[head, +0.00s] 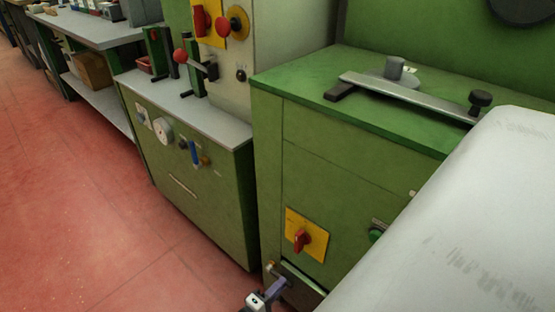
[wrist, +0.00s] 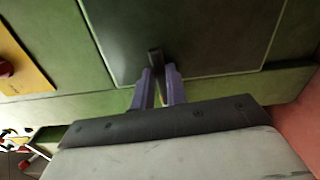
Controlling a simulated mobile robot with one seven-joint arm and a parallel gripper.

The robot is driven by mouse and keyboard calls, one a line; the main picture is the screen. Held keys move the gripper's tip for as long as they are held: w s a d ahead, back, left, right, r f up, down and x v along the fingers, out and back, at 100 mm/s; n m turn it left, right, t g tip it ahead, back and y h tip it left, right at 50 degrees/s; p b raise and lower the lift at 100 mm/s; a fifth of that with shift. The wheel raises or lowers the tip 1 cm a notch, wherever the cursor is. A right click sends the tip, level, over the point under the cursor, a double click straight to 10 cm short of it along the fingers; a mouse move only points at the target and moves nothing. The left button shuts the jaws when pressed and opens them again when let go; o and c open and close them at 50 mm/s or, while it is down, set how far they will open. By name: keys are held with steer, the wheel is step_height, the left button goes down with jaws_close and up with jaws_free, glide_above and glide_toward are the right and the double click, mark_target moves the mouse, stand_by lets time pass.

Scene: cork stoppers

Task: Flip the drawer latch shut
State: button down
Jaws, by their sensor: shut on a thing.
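My gripper (wrist: 159,72) reaches to a dark grey panel (wrist: 205,35) framed in green, which looks like the drawer front. Its two purple fingers are shut on a small dark upright piece, seemingly the drawer latch (wrist: 155,57), at the panel's edge. The fingers hide part of the latch, so its exact position is unclear. In the head view my gripper (head: 274,291) shows at the bottom edge, close to the green cabinet (head: 340,185), and its fingertips are hard to make out.
A yellow plate with a red rotary switch (head: 303,241) sits above my gripper on the cabinet front. A green button (head: 375,236) is to its right. My white arm covers the lower right. Another green machine (head: 200,185) stands left; the red floor (head: 95,200) is clear.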

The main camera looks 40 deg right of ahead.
steer(key=shift+f+m, duration=0.3)
steer(key=shift+m, duration=0.2)
steer(key=c, duration=1.4)
jaws_free()
steer(key=shift+a, duration=0.15)
steer(key=s+a+p, duration=0.1)
steer(key=a, duration=1.2)
steer(key=shift+a+p, duration=0.3)
steer(key=shift+p, duration=0.05)
